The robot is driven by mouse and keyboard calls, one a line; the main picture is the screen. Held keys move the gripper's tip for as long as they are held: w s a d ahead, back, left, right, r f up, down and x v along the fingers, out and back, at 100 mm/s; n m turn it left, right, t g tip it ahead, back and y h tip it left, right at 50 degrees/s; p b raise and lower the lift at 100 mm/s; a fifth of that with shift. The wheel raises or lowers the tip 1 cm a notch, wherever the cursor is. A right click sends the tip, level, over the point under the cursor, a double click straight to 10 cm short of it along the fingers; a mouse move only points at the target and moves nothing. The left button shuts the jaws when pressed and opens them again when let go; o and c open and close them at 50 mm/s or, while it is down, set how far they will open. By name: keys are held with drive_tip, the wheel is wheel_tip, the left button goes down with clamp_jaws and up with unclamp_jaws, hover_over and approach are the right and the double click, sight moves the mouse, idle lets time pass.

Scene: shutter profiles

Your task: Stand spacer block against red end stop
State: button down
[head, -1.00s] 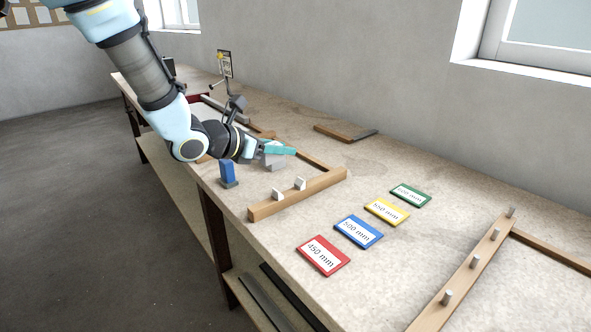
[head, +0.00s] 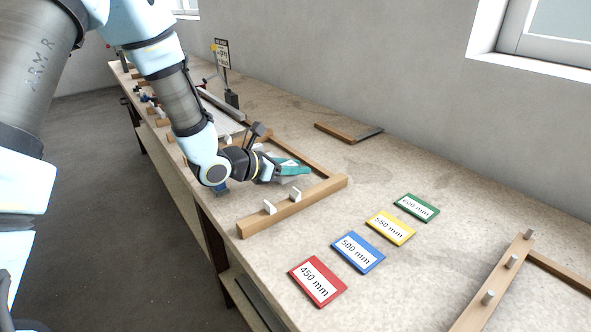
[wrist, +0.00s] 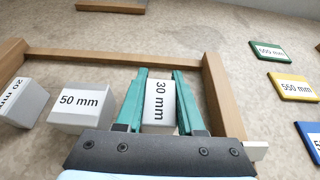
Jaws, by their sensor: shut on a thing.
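My gripper (head: 300,168) is low over the bench inside the corner of a wooden frame (head: 290,206). In the wrist view its two teal fingers (wrist: 161,74) are shut on a pale grey spacer block (wrist: 158,103) marked 30 mm. I cannot tell whether this block touches the bench. A 50 mm block (wrist: 80,108) and a 20 mm block (wrist: 22,100) stand to its left, apart from the fingers. I cannot clearly make out the red end stop in either current view.
Red (head: 317,281), blue (head: 358,252), yellow (head: 390,228) and green (head: 416,208) length cards lie right of the frame. A pegged wooden rail (head: 492,284) lies farther right.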

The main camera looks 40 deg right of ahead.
drive_tip(key=shift+f, duration=0.7)
drive_tip(key=shift+f, duration=0.15)
drive_tip(key=c, duration=0.5)
unclamp_jaws()
drive_tip(key=shift+a+r, duration=0.2)
drive_tip(key=shift+a, duration=0.15)
drive_tip(key=b+v, duration=0.2)
drive_tip(key=v, duration=0.9)
drive_tip(key=shift+a+r, duration=0.1)
drive_tip(key=shift+a, duration=0.05)
